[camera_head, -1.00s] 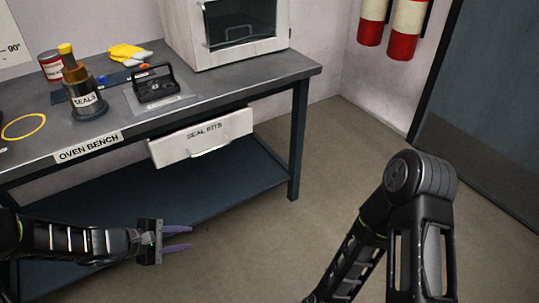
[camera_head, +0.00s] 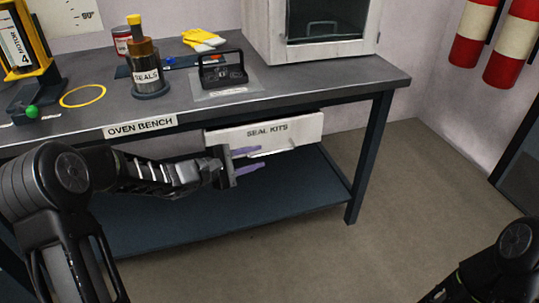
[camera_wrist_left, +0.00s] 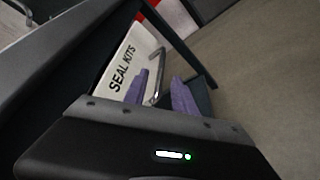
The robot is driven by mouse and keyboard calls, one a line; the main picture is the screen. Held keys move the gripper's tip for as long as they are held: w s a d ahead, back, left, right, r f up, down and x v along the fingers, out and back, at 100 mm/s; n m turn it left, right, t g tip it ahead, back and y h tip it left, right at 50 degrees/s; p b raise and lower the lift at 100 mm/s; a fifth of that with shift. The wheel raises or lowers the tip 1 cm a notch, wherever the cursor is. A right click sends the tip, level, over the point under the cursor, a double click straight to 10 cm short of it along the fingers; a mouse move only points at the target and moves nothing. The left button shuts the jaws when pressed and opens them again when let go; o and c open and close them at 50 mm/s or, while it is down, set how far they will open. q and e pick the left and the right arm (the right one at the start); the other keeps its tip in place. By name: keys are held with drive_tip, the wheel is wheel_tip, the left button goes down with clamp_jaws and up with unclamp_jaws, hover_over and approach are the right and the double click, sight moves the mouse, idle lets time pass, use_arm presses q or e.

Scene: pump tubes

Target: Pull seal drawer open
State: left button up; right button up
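The white seal drawer (camera_head: 225,138), labelled SEAL KITS, hangs under the bench top. Its front also shows in the left wrist view (camera_wrist_left: 121,72). A metal bar handle (camera_wrist_left: 156,66) on its front shows between my finger tips in that view. My left gripper (camera_head: 261,159) is open, its two purple fingers pointing at the drawer front near the handle. The left wrist view shows the fingers apart (camera_wrist_left: 160,78) with nothing held. I cannot tell whether they touch the handle; the upper finger partly covers it in the head view. My right gripper is out of view.
The oven bench (camera_head: 75,131) has a lower shelf (camera_head: 300,190) and a leg (camera_head: 368,160) right of the drawer. A seals bottle (camera_head: 147,75), black carrier (camera_head: 222,72) and oven (camera_head: 300,50) stand on top. Open floor (camera_head: 400,230) lies to the right.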

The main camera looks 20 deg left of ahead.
sight(263, 155)
use_arm(q)
drive_tip(key=b+x, duration=0.1)
drive_tip(key=x, duration=0.4)
drive_tip(key=shift+w+d+f, duration=0.1)
drive_tip(key=shift+w, duration=0.05)
clamp_jaws()
idle(1.3)
